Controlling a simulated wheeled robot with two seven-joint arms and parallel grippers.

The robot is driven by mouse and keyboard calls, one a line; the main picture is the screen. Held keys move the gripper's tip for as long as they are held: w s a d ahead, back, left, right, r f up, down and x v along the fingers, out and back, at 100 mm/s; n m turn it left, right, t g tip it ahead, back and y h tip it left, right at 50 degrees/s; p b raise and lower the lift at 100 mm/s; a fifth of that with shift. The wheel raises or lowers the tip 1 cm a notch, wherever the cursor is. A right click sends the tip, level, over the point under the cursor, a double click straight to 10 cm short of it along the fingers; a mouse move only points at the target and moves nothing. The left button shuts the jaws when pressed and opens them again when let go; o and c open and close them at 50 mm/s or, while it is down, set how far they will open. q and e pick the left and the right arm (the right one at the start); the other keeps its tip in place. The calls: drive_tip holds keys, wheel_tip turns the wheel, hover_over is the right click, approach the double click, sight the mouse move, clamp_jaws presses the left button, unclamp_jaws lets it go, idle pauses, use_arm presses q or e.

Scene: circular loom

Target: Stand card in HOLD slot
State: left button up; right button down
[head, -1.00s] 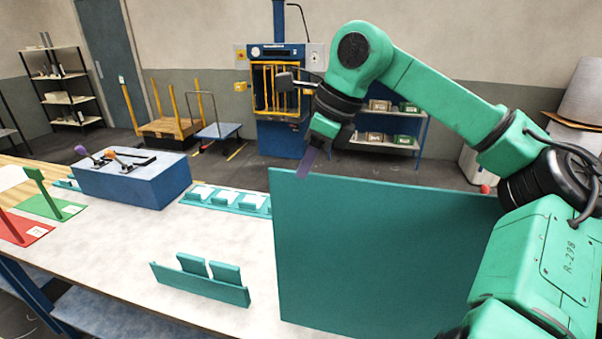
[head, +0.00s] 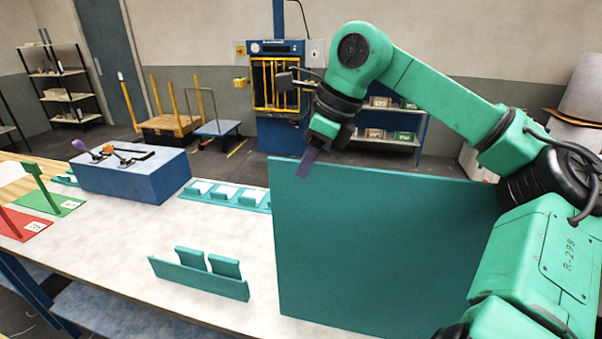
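My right gripper (head: 309,158) hangs above the top left corner of a large teal panel. A narrow dark purple piece shows at its tip; I cannot tell if this is a finger or something held, nor whether the jaws are open. My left gripper is out of view. No slot with a readable HOLD label shows. A low teal rack (head: 232,206) at the back of the table has several pockets with white pieces. A teal holder (head: 195,278) with two upright tabs stands at the front. A white piece (head: 10,173) at the left edge may be a card.
The upright teal panel (head: 385,255) hides the table's right part. A blue box (head: 135,180) with tools on top stands at the back left. Red (head: 22,225) and green (head: 48,203) plates lie at the left. The pale table is clear between rack and holder.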

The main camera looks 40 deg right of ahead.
drive_tip(key=shift+f+b, duration=1.95)
drive_tip(key=shift+f, duration=0.35)
drive_tip(key=c, duration=1.2)
unclamp_jaws()
drive_tip(key=shift+f, duration=0.1)
drive_tip(key=shift+c, duration=0.2)
drive_tip(key=o, duration=0.5)
drive_tip(key=shift+r, duration=0.2)
drive_tip(key=v, duration=1.4)
drive_tip(key=shift+r, duration=0.2)
